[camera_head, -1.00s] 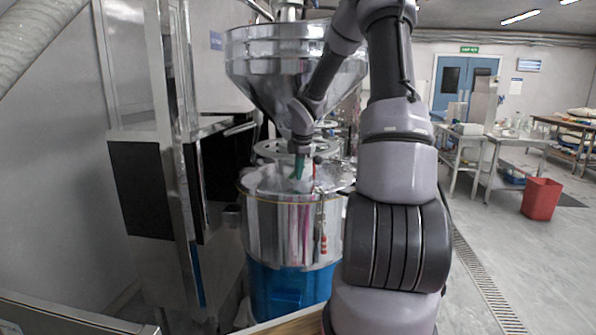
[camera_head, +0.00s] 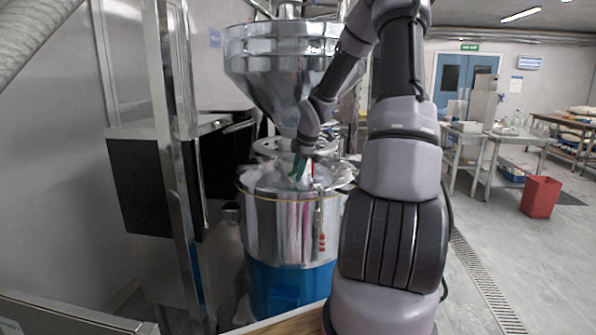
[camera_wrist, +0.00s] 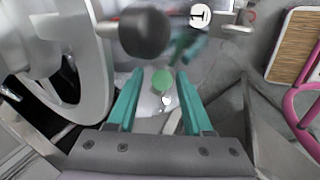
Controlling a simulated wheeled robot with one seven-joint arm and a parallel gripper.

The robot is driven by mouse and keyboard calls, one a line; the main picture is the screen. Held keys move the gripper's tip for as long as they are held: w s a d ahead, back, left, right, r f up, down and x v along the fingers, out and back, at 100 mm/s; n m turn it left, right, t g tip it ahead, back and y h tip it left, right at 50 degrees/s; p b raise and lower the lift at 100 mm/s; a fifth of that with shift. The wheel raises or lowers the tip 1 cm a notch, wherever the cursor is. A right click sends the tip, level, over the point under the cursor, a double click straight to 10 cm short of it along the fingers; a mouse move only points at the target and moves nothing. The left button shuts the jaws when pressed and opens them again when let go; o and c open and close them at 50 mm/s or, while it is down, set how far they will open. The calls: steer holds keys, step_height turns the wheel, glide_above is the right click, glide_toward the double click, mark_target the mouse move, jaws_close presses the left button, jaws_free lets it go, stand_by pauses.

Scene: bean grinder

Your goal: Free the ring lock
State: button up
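My gripper (camera_head: 298,170) is low over the top of the steel drum (camera_head: 275,222), below the funnel. In the wrist view its two teal fingers (camera_wrist: 160,76) are apart, with a visible gap between them. A small green round piece (camera_wrist: 162,80) shows in the gap; I cannot tell whether it is between the fingertips or beyond them. A black ball knob (camera_wrist: 145,33) is just past the fingertips, with a blurred teal part to its right. A thin gold-coloured ring runs around the drum's upper edge. I cannot make out for certain which part is the ring lock.
A pale handwheel (camera_wrist: 95,60) is close on the left in the wrist view. A pink hoop (camera_wrist: 287,103) and a wooden board are at right. The steel funnel (camera_head: 290,60) hangs above the drum. A steel-framed cabinet (camera_head: 150,190) stands left. A red-tipped rod (camera_head: 322,240) hangs on the drum's front.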

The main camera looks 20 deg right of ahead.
steer(key=shift+r, duration=0.1)
steer(key=v, duration=1)
steer(key=shift+s+r, duration=0.2)
steer(key=shift+r, duration=0.05)
